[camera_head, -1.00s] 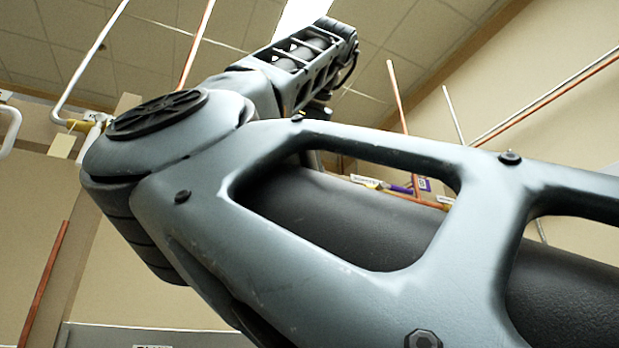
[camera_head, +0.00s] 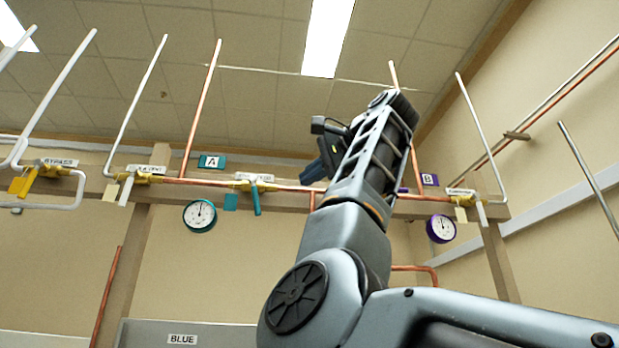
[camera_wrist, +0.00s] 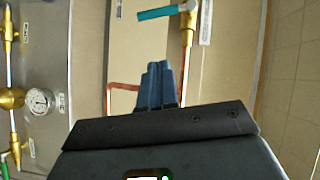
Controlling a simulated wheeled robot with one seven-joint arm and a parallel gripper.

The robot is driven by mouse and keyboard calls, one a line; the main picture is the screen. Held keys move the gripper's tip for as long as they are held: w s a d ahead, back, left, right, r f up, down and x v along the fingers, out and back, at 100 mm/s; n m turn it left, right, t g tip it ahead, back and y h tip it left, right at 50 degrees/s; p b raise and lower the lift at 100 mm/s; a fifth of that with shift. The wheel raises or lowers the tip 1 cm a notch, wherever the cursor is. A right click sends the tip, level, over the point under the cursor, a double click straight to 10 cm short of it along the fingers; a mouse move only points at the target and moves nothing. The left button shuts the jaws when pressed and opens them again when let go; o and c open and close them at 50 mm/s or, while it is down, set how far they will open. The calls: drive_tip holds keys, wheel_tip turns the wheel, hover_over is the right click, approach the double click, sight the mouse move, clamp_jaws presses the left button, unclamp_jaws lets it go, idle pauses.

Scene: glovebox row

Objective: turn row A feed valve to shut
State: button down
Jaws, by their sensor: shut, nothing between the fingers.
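The valve with the teal lever (camera_head: 256,198) sits on the copper pipe right of the teal A sign (camera_head: 212,161). Its lever hangs down, across the pipe. The label above it is too small to read. In the wrist view the teal lever (camera_wrist: 162,12) is at the top, sticking out left from its brass body (camera_wrist: 188,18), square to the pipe. My gripper (camera_wrist: 160,68) is shut and empty, apart from the lever and below it in that picture. In the head view my gripper (camera_head: 313,172) is right of the valve, partly hidden by my arm.
A teal gauge (camera_head: 200,216) hangs left of the valve, and a purple gauge (camera_head: 441,228) hangs at right near the B sign (camera_head: 429,179). White-handled valves (camera_head: 125,190) and a yellow-handled bypass valve (camera_head: 25,183) share the rail. A vertical copper pipe (camera_head: 201,108) rises beside the A sign.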

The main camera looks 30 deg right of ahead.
sight(255, 196)
drive_tip(key=w+a+f+p, duration=0.2)
drive_tip(key=w+a, duration=0.3)
drive_tip(key=w, duration=0.4)
drive_tip(key=shift+w+a+p, duration=0.2)
drive_tip(key=shift+p, duration=0.7)
